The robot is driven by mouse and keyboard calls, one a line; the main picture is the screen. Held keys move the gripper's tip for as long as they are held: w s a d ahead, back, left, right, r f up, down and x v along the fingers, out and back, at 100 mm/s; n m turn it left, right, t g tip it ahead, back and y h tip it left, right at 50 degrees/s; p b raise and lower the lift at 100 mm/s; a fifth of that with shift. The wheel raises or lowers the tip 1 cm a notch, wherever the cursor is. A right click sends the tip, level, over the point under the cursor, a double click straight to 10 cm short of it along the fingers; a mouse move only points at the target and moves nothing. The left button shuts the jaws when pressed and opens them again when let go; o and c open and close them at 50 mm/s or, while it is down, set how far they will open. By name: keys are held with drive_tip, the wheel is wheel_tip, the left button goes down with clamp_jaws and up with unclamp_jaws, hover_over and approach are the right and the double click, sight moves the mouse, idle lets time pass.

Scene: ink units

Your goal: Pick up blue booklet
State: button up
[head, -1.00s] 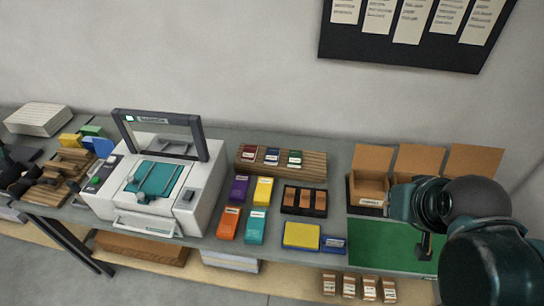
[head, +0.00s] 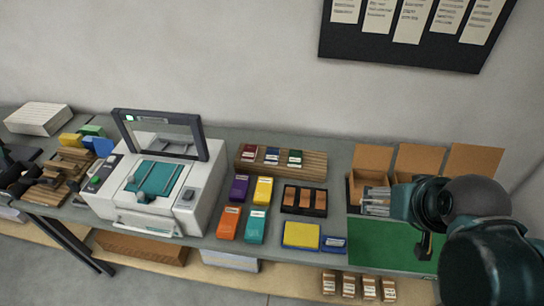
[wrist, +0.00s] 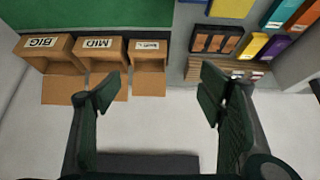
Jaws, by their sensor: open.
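A small dark blue booklet-like piece (head: 272,155) lies between a red one (head: 249,153) and a green one (head: 294,157) on a slatted wooden rack (head: 318,166). A flat blue item (head: 334,244) lies beside a yellow pad (head: 301,235) at the table's front edge. I cannot tell which of these blue things is the booklet. My gripper (wrist: 160,88) is open and empty in the wrist view, its two fingers well apart. In the head view it hangs over the green mat (head: 375,237), to the right of both blue things and apart from them.
Three open cardboard boxes stand behind the mat; the wrist view shows BIG (wrist: 42,46), MID (wrist: 101,46) and a smaller one (wrist: 150,53). A dark tray (head: 304,212) and coloured packs (head: 256,225) stand left of the mat. A white machine (head: 150,190) blocks further left.

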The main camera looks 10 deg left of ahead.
drive_tip(key=w+a+r+n+g+p, duration=0.25)
drive_tip(key=w+a+n, duration=0.35)
drive_tip(key=w, duration=0.5)
drive_tip(key=w+a+r+n+g+p, duration=0.1)
drive_tip(key=w+a+n+p, duration=0.2)
drive_tip(key=w+a, duration=0.7)
drive_tip(key=w+a+f+n+g+p, duration=0.1)
drive_tip(key=w+a+f+n, duration=0.2)
drive_tip(key=w+a+f, duration=0.1)
drive_tip(key=w+a+f+n+g+p, duration=0.1)
drive_tip(key=w+a+f+n+p, duration=0.1)
drive_tip(key=w+a+f, duration=0.3)
drive_tip(key=w+a+f+n+g+p, duration=0.1)
drive_tip(key=w+a+f+n, duration=0.2)
drive_tip(key=a, duration=0.8)
drive_tip(key=shift+w+f+n+g, duration=0.15)
drive_tip(key=shift+w+f, duration=0.2)
drive_tip(key=shift+f, duration=0.45)
drive_tip(key=shift+w+f+n+g, duration=0.1)
drive_tip(key=shift+w+f, duration=0.3)
drive_tip(key=shift+f, duration=0.4)
drive_tip(key=shift+w+f+n+g, duration=0.15)
drive_tip(key=shift+w+f, duration=0.2)
drive_tip(key=shift+f, duration=0.45)
drive_tip(key=shift+a+f, duration=0.25)
drive_tip(key=shift+f, duration=0.05)
drive_tip(key=shift+f, duration=0.1)
